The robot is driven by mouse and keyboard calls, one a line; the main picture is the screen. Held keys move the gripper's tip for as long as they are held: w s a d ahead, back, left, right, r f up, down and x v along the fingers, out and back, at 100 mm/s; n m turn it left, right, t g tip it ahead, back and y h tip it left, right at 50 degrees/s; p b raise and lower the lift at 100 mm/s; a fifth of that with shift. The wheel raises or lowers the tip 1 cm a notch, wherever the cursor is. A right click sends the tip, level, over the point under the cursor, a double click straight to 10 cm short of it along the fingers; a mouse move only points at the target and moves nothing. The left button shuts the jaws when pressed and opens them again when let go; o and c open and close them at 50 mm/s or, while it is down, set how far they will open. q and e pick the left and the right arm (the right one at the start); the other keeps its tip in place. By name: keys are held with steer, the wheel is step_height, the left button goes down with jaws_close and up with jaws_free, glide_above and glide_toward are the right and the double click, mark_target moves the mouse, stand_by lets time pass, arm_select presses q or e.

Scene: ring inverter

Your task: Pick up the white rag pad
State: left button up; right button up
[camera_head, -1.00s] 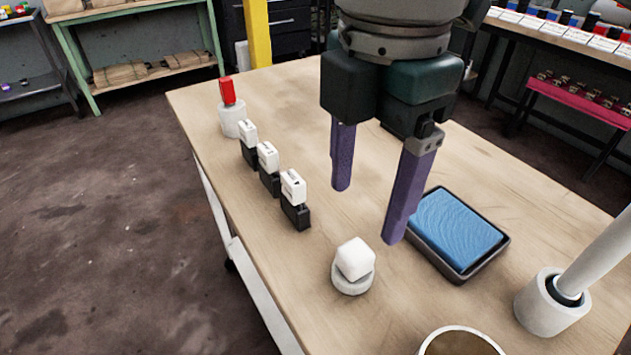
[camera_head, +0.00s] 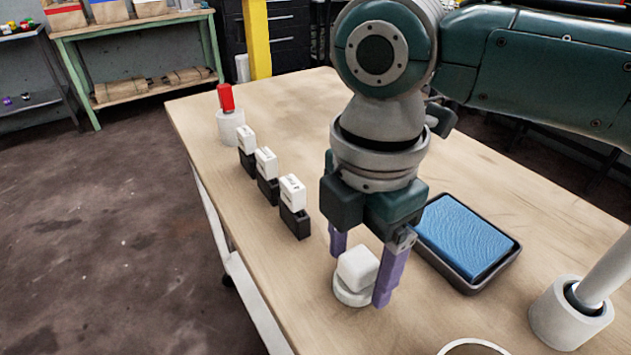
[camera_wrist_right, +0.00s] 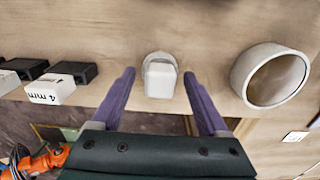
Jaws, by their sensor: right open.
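The white rag pad (camera_head: 358,268) is a small white block resting on a round pale stand (camera_head: 350,297) near the table's front edge. My right gripper (camera_head: 360,272) is lowered around it, with one purple finger on each side. In the right wrist view the pad (camera_wrist_right: 160,82) lies between and just beyond the two open fingertips of the gripper (camera_wrist_right: 160,78), with gaps on both sides. The fingers do not touch it there. My left gripper is not in view.
A blue pad in a black tray (camera_head: 468,235) lies right of my gripper. White-topped black blocks (camera_head: 292,208) and a red piece in a white holder (camera_head: 230,122) line the left edge. A round cup (camera_wrist_right: 270,76) and a white cylinder holder (camera_head: 570,313) stand to the right.

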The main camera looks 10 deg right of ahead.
mark_target(360, 258)
jaws_close()
stand_by(0.5)
step_height(360, 258, up, 20)
steer(key=p, duration=0.4)
